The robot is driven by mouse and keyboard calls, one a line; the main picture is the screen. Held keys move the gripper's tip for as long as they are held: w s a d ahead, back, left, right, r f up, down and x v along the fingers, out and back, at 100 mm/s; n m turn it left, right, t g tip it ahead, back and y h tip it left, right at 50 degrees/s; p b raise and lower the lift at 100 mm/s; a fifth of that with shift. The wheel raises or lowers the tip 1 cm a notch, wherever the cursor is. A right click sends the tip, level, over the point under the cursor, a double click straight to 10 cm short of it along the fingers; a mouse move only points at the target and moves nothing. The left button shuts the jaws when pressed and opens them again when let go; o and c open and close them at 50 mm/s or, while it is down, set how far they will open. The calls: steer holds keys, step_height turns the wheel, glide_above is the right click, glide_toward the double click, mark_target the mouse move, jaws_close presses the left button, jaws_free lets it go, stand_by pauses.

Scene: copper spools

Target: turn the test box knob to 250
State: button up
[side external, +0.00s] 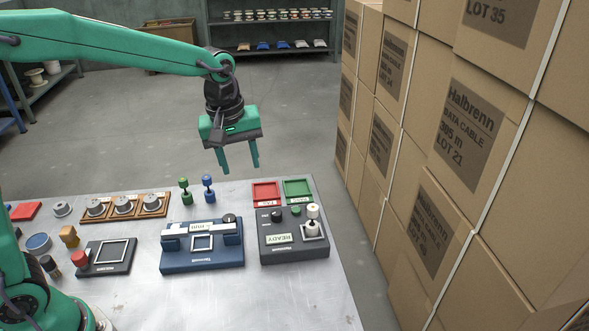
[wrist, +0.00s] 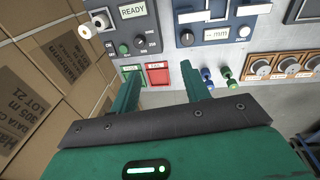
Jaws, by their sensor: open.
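The test box (side external: 294,250) is a dark grey box at the right end of the table, with a lit READY display (side external: 286,239). Its black knob (side external: 276,216) is on the upper left of its top, beside a green button (side external: 295,210). My gripper (side external: 240,169) is open and empty, raised above and behind the table's far edge, apart from the box.
Red (side external: 265,194) and green (side external: 298,190) trays lie behind the box. Stacked cartons (side external: 470,130) rise on the right.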

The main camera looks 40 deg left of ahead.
mark_target(276, 212)
steer(key=w+d+f+n, duration=0.1)
steer(key=w+f, duration=0.1)
steer(key=w+d+f+n+g, duration=0.1)
steer(key=w+f, duration=0.1)
steer(key=f, duration=0.1)
steer(key=w+d+f+n, duration=0.1)
steer(key=w+f+n, duration=0.1)
steer(key=f, duration=0.1)
steer(key=shift+w+d+g, duration=0.2)
steer(key=shift+d+g, duration=0.1)
steer(key=shift+d, duration=0.1)
steer(key=shift+f, duration=0.1)
steer(key=shift+f, duration=0.1)
steer(key=shift+f, duration=3.75)
steer(key=c, duration=1)
